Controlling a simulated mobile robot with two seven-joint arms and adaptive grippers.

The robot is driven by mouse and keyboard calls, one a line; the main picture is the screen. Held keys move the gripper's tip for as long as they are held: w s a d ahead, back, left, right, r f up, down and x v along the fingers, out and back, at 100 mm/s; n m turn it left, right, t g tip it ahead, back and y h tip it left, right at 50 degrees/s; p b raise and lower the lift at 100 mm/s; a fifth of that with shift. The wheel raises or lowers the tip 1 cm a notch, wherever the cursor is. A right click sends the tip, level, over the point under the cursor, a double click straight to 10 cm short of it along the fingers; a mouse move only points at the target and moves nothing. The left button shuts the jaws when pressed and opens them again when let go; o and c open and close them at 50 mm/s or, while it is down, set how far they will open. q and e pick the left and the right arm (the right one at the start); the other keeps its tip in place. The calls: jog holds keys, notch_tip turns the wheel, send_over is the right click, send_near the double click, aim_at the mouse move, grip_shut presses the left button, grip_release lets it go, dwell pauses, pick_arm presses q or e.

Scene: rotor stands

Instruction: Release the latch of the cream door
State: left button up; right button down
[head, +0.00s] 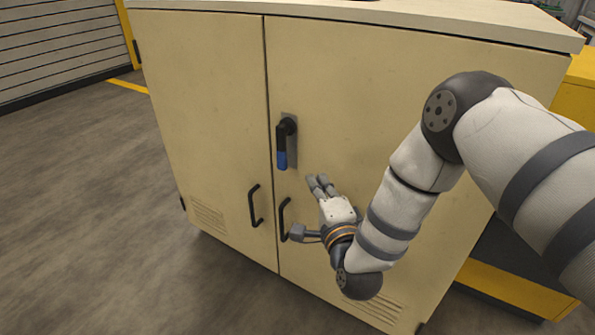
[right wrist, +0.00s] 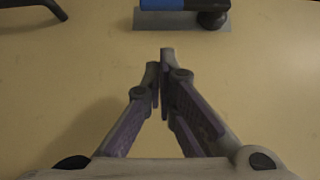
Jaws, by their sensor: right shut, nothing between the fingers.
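The cream door (head: 380,130) is the right-hand door of a cream cabinet and sits flush with its frame. Its latch (head: 282,145) is a black lever with a blue end on a grey plate, hanging straight down. In the right wrist view the latch (right wrist: 185,6) lies at the top edge, its blue part cut off. My right gripper (head: 316,181) is shut and empty, just right of and below the lever, apart from it. In the right wrist view its fingertips (right wrist: 160,58) meet in front of the bare door. My left gripper is not in view.
Two black pull handles stand below the latch, one on the left door (head: 254,206) and one on the cream door (head: 284,219). The right one is close to my wrist. Grey floor (head: 90,210) is clear on the left. A yellow-edged unit (head: 575,100) stands at right.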

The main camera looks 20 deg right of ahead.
jog(key=w, duration=0.4)
jog(key=shift+d+b, duration=0.25)
jog(key=shift+b, duration=0.15)
jog(key=shift+w+a+f+b, duration=0.1)
jog(key=shift+w+a+b, duration=0.2)
jog(key=shift+w+a, duration=0.95)
jog(key=shift+w, duration=0.2)
